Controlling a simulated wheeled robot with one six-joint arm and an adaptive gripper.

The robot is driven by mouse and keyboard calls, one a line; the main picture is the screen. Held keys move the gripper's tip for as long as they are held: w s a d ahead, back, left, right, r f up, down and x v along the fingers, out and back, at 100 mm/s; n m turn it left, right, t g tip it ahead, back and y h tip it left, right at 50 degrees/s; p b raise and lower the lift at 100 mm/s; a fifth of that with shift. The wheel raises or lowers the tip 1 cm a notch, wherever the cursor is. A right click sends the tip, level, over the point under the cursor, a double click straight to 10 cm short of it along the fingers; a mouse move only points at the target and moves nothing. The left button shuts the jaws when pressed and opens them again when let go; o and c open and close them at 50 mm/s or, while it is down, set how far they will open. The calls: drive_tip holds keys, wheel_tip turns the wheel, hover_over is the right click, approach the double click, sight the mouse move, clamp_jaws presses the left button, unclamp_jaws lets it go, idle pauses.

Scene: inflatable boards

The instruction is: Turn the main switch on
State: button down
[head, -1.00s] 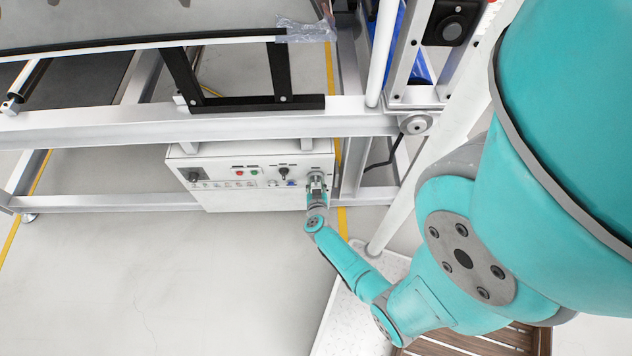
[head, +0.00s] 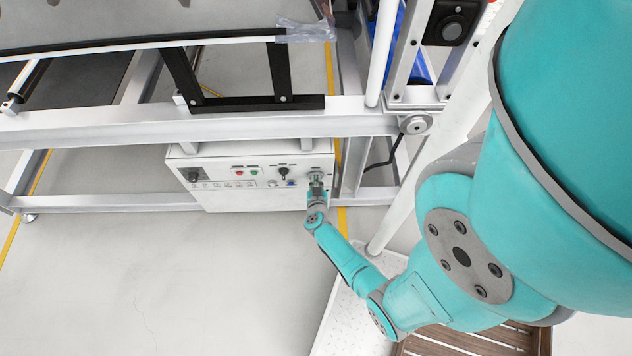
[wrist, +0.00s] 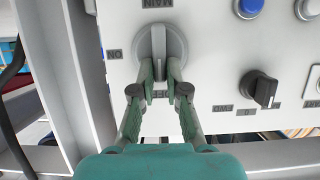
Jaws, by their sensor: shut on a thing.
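The main switch (wrist: 158,42) is a grey round knob with a raised upright grip bar on a white panel. It is labelled MAIN, with ON at its left and OFF below, the letters upside down in the wrist view. The grip bar stands upright in that view, its lower end toward OFF. My gripper (wrist: 160,74) is shut on the lower end of the bar, one finger on each side. In the head view my gripper (head: 316,187) is at the right end of the control box (head: 250,200) front and hides part of the switch.
A metal frame post (wrist: 75,70) stands close on the left. A white frame beam (head: 230,125) runs above the box. The floor (head: 120,280) before it is clear.

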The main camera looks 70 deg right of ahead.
drive_tip(key=shift+s+d+f+m+t, duration=0.15)
drive_tip(key=shift+s+f+m+t, duration=0.25)
drive_tip(key=shift+m+t, duration=1.25)
drive_tip(key=shift+s+d+f+m+t, duration=0.3)
drive_tip(key=shift+m+t, duration=0.45)
drive_tip(key=shift+m, duration=1.75)
drive_tip(key=shift+s+d+f+m+t, duration=0.1)
drive_tip(key=shift+s+f+m+t, duration=0.35)
drive_tip(key=shift+m+t, duration=1.2)
drive_tip(key=shift+f+m+g, duration=0.1)
drive_tip(key=shift+m+g, duration=0.15)
drive_tip(key=shift+m, duration=0.75)
drive_tip(key=c, duration=1.2)
unclamp_jaws()
drive_tip(key=shift+a+r, duration=0.1)
drive_tip(key=shift+r, duration=0.1)
drive_tip(key=shift+r, duration=4.8)
